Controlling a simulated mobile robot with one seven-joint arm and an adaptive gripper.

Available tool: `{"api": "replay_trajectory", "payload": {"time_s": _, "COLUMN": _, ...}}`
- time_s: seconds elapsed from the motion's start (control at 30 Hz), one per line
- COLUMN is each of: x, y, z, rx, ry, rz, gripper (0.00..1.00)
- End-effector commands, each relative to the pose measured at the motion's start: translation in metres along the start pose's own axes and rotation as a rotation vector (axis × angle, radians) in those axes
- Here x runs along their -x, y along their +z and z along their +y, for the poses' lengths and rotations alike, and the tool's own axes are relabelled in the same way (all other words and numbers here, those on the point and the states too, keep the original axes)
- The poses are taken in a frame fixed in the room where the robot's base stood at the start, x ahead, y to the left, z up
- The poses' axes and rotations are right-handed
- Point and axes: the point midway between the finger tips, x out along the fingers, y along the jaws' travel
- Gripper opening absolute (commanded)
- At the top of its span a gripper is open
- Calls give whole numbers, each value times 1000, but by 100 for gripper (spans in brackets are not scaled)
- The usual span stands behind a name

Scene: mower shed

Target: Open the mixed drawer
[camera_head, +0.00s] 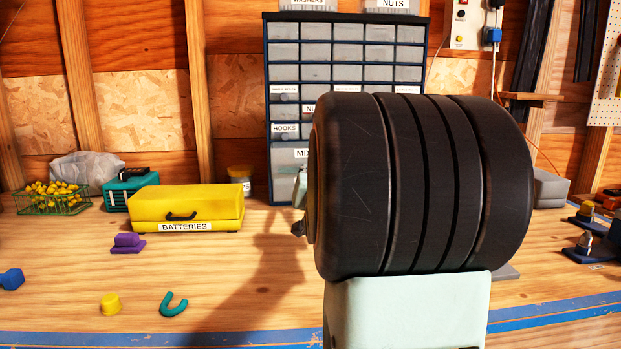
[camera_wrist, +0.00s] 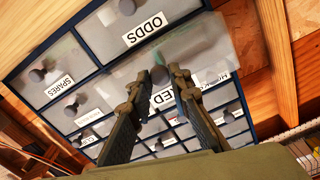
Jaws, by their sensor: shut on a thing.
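The mixed drawer (camera_head: 284,180) is a wide, pale, translucent front low on the dark blue drawer cabinet, and my arm hides much of it in the head view. In the wrist view the mixed drawer (camera_wrist: 214,55) lies across the middle, its label partly covered by my fingers so only "ED" reads. My gripper (camera_wrist: 159,82) has its two fingers on either side of the drawer's round dark knob (camera_wrist: 159,73) and is shut on it. In the head view only a bit of the gripper shows left of the arm.
Drawers labelled ODDS (camera_wrist: 150,22) and SPARES (camera_wrist: 45,82) adjoin it. A yellow BATTERIES box (camera_head: 187,207) stands on the bench left of the cabinet. A purple block (camera_head: 127,242), yellow knob (camera_head: 110,304) and teal hook (camera_head: 173,305) lie in front. Bench space between them is clear.

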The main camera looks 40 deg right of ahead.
Motion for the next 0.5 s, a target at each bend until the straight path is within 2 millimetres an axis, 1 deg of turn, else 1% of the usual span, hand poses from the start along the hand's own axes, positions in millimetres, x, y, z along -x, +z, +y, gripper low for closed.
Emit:
{"api": "replay_trajectory", "payload": {"time_s": 0.03, "x": 9, "y": 2, "z": 0, "rx": 2, "ry": -2, "rz": 4, "gripper": 0}}
{"api": "replay_trajectory", "payload": {"time_s": 0.1, "x": 20, "y": 1, "z": 0, "rx": 2, "ry": -2, "rz": 4, "gripper": 0}}
{"api": "replay_trajectory", "payload": {"time_s": 0.23, "x": 36, "y": 1, "z": 0, "rx": 1, "ry": -2, "rz": 3, "gripper": 0}}
{"api": "replay_trajectory", "payload": {"time_s": 0.4, "x": 47, "y": 0, "z": 0, "rx": 0, "ry": -1, "rz": 3, "gripper": 0}}
{"api": "replay_trajectory", "payload": {"time_s": 0.5, "x": 46, "y": 0, "z": 0, "rx": -1, "ry": -1, "rz": 2, "gripper": 0}}
